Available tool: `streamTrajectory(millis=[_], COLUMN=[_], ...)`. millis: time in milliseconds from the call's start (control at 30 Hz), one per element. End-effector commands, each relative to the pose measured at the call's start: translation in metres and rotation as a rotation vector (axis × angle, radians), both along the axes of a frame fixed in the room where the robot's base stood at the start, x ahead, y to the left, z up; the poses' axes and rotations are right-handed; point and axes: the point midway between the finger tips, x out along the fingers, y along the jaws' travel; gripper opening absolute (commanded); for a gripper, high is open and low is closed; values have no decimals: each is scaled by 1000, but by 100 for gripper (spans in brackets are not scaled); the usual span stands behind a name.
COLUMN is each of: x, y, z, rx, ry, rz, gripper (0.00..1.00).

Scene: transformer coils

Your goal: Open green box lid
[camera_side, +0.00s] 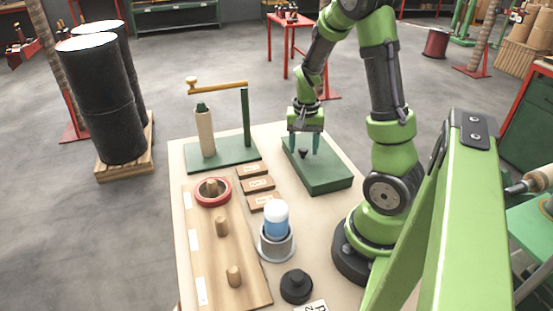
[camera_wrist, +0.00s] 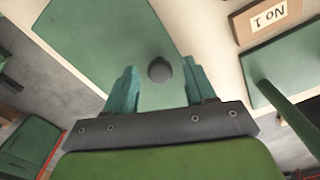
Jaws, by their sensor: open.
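The green box (camera_side: 323,178) stands on the table in front of my arm, with its flat lid on. A small dark knob (camera_side: 303,153) rises from the lid; it also shows in the wrist view (camera_wrist: 159,69). My gripper (camera_side: 304,145) is low over the far part of the lid, pointing down. Its two teal fingers are apart, one on each side of the knob, as the wrist view shows (camera_wrist: 159,82). No contact with the knob can be made out. The green lid (camera_wrist: 105,45) fills much of the wrist view's upper left.
A green stand (camera_side: 245,118) with a yellow crank arm and a wound spool (camera_side: 205,132) is to the left. Small labelled wooden blocks (camera_side: 257,185), a pegged board (camera_side: 205,255) with a red ring (camera_side: 213,191), a blue-and-white cylinder (camera_side: 276,220) and a black knobbed weight (camera_side: 296,286) are nearby.

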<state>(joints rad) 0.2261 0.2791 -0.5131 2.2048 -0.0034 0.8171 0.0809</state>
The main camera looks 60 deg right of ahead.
Motion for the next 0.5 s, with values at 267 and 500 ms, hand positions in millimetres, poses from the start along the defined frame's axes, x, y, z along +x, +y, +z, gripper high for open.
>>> streamTrajectory(millis=[267,500], x=[0,0], y=[0,0], z=[0,0], rx=[0,0], ry=[0,0], rz=[0,0], gripper=[44,7])
